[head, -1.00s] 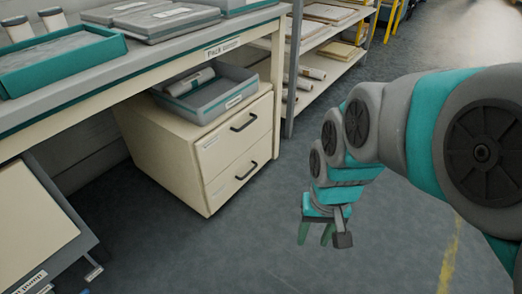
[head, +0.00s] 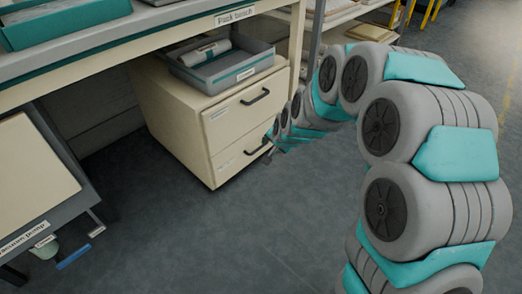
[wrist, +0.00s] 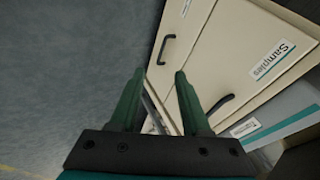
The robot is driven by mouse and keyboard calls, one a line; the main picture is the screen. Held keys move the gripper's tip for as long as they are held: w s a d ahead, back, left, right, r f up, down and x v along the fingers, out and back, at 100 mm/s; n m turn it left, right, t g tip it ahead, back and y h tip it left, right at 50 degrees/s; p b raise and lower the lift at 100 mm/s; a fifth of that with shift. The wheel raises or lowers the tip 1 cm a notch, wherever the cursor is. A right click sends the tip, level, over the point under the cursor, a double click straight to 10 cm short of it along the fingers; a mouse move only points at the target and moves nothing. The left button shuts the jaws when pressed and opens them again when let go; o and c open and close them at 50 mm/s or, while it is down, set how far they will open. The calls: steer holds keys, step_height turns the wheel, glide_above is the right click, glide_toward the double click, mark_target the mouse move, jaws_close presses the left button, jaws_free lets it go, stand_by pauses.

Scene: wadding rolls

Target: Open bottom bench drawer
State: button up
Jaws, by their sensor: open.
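The cream drawer cabinet (head: 175,110) stands under the bench, with two drawers that look shut. Its bottom drawer (head: 230,160) has a dark bar handle (head: 256,148). That handle also shows in the wrist view (wrist: 167,48), just beyond my fingertips. My gripper (wrist: 160,74) is open and empty, with its two green fingers apart and pointing at the bottom drawer's side. In the head view the gripper is mostly hidden by my arm, close to the right end of the bottom handle. I cannot tell whether it touches.
The top drawer (head: 232,112) has its own handle (head: 256,96) and a "Samples" label (wrist: 272,60). A grey tray (head: 224,75) with a roll sits on the cabinet. The bench (head: 150,50) overhangs it. The floor (head: 190,235) in front is clear.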

steer(key=w+a+f+m+t, duration=0.2)
steer(key=w+a+f, duration=0.2)
steer(key=w+f, duration=0.3)
steer(key=m+t+b, duration=0.3)
steer(key=m+t, duration=0.2)
glide_toward(260, 147)
step_height(260, 147, up, 2)
steer(key=w+a, duration=0.1)
steer(key=a, duration=0.1)
step_height(260, 147, down, 5)
steer(key=m+t+h, duration=0.1)
steer(key=m+t, duration=0.1)
steer(key=t, duration=0.1)
steer(key=shift+w+a+f+b, duration=0.1)
steer(key=shift+w+f+b, duration=0.1)
steer(key=shift+w, duration=1.2)
steer(key=shift+w+f+b, duration=0.15)
steer(key=shift+w+f, duration=0.05)
steer(key=shift+w, duration=1.2)
steer(key=shift+w+a+f+b, duration=0.1)
steer(key=shift+w+f+b, duration=0.1)
steer(key=shift+w, duration=1.15)
jaws_close()
